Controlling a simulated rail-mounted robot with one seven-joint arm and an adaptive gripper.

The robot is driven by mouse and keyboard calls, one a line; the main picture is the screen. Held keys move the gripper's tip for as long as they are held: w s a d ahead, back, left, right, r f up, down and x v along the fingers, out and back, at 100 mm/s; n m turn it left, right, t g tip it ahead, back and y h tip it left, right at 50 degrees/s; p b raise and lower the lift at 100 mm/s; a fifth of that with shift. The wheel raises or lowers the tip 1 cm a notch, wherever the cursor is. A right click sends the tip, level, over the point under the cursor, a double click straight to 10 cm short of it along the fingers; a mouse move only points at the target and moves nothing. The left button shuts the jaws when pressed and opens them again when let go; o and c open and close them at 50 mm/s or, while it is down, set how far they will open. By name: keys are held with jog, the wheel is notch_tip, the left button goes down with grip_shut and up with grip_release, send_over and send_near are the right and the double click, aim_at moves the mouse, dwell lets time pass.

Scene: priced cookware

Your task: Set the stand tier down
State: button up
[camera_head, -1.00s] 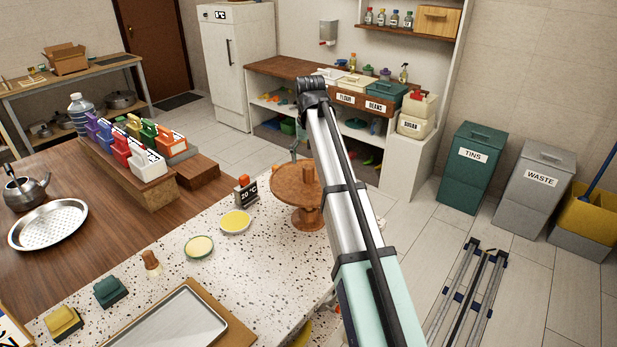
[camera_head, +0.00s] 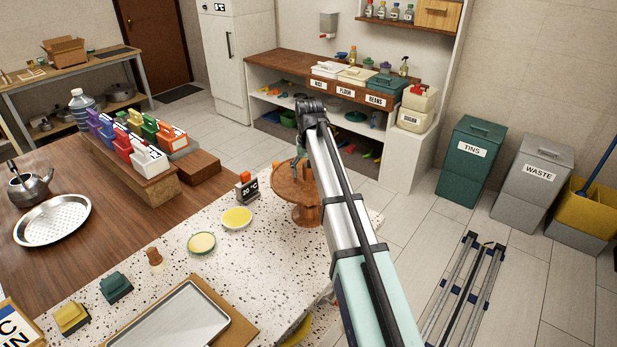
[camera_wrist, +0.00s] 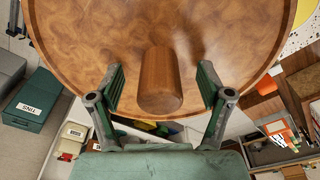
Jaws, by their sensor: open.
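The wooden stand tier (camera_head: 286,188) is a round brown plate on a pedestal foot, standing upright on the speckled counter near its far end. In the wrist view its round top (camera_wrist: 90,35) fills the upper half, with a short wooden post (camera_wrist: 160,82) rising from the middle. My gripper (camera_wrist: 161,86) is open, with one finger on each side of the post and a visible gap to it. In the head view my gripper (camera_head: 301,168) is at the post above the plate, partly hidden by my arm.
A pale yellow disc (camera_head: 201,243) and a metal tray (camera_head: 175,318) lie nearer. The counter's right edge is close to the stand. Bins (camera_head: 470,160) stand on the floor beyond.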

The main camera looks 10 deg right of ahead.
grip_shut()
jog(key=shift+r, duration=0.15)
